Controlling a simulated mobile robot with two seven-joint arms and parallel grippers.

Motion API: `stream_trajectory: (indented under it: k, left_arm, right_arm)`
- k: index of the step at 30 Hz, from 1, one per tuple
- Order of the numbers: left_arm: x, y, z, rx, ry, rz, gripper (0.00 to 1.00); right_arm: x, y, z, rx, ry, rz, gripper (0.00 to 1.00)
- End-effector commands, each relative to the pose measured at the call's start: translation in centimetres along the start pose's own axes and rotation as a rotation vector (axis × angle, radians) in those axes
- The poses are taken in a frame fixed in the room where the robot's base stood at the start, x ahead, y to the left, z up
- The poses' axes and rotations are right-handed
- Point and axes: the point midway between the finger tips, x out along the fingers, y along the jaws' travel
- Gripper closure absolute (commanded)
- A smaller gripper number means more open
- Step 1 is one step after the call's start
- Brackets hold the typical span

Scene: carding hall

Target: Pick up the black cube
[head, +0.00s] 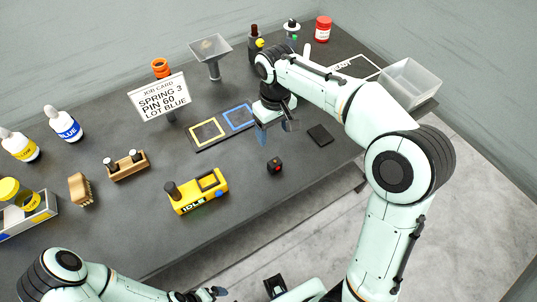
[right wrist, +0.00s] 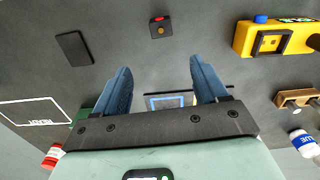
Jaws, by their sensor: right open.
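The black cube (head: 274,166) sits on the dark table, right of the yellow device, with red marks on its faces. In the right wrist view the cube (right wrist: 160,27) lies at the top middle, beyond the fingertips. My right gripper (head: 276,131) is above the table, farther back than the cube and not touching it. In the right wrist view its two blue fingers (right wrist: 160,66) are wide apart with nothing between them. My left gripper (head: 214,293) shows only partly at the bottom edge, and its jaw opening is unclear.
A yellow device (head: 197,192) marked IDLE stands left of the cube. A flat black pad (head: 320,135) lies to its right. A board with yellow and blue squares (head: 208,132) lies behind. A clear bin (head: 408,84) stands at the far right. Table around the cube is clear.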

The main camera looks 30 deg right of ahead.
Motion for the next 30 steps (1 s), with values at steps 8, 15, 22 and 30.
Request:
stream_trajectory:
  k: [8, 15, 22, 30]
  left_arm:
    - [1.2, -0.6, 0.6, -0.003, -0.009, -0.003, 0.0]
    - [1.4, -0.7, 0.6, -0.004, -0.01, -0.003, 0.0]
    - [1.6, -0.8, 0.7, -0.004, -0.011, -0.004, 0.0]
    - [1.8, -0.9, 0.7, -0.004, -0.012, -0.004, 0.0]
  right_arm:
    - [5.7, 0.0, 0.2, 0.001, -0.007, 0.0, 0.28]
    - [7.7, 0.0, 0.1, 0.001, -0.003, 0.0, 0.28]
    - [10.7, -0.4, 0.3, 0.0, -0.005, -0.001, 0.28]
    - [12.8, -0.3, 0.2, 0.001, 0.0, -0.001, 0.28]
